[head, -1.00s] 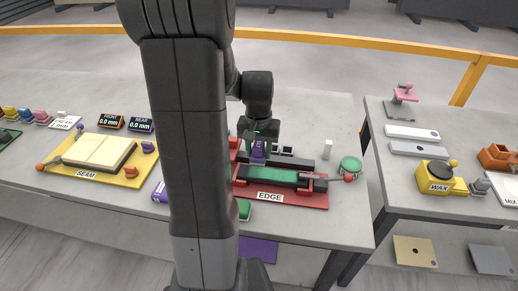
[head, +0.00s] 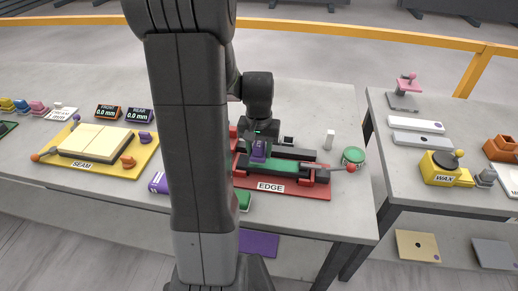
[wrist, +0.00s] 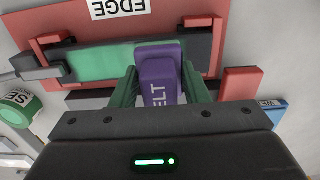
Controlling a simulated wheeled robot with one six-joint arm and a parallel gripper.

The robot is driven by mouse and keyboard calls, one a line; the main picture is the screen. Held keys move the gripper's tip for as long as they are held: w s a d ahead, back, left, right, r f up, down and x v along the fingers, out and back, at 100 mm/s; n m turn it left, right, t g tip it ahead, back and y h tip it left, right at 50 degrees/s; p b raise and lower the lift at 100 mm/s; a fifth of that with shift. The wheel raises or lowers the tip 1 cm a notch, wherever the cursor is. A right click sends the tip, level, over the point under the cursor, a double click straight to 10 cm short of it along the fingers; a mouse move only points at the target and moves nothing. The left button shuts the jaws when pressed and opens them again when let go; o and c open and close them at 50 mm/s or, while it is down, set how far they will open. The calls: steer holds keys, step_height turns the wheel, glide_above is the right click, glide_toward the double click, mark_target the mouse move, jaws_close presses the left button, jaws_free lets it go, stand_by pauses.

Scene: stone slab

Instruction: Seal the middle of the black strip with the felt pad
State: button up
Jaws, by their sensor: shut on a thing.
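My gripper (wrist: 160,92) is shut on the purple felt pad (wrist: 158,72), whose lettering is partly visible. The pad also shows in the head view (head: 259,150). A long strip (head: 285,167), green along its middle and black at its ends, lies in the red fixture (head: 290,191) labelled EDGE. In the wrist view the pad's far end overlaps the green face (wrist: 100,63) near its right-hand black end (wrist: 198,50). I cannot tell whether pad and strip touch. My arm hides part of the fixture's left side in the head view.
A yellow SEAM board (head: 140,164) lies left. A yellow WAX pot (head: 440,167) stands on the separate right table.

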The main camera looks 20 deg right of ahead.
mark_target(259, 143)
steer(key=shift+f+b, duration=0.8)
steer(key=shift+f, duration=0.2)
steer(key=shift+s+d+r, duration=0.1)
steer(key=shift+s+d, duration=0.05)
steer(key=shift+d, duration=0.15)
steer(key=shift+a+f, duration=0.3)
stand_by(0.3)
steer(key=shift+r+p, duration=2.3)
steer(key=shift+r, duration=0.75)
steer(key=shift+w, duration=0.2)
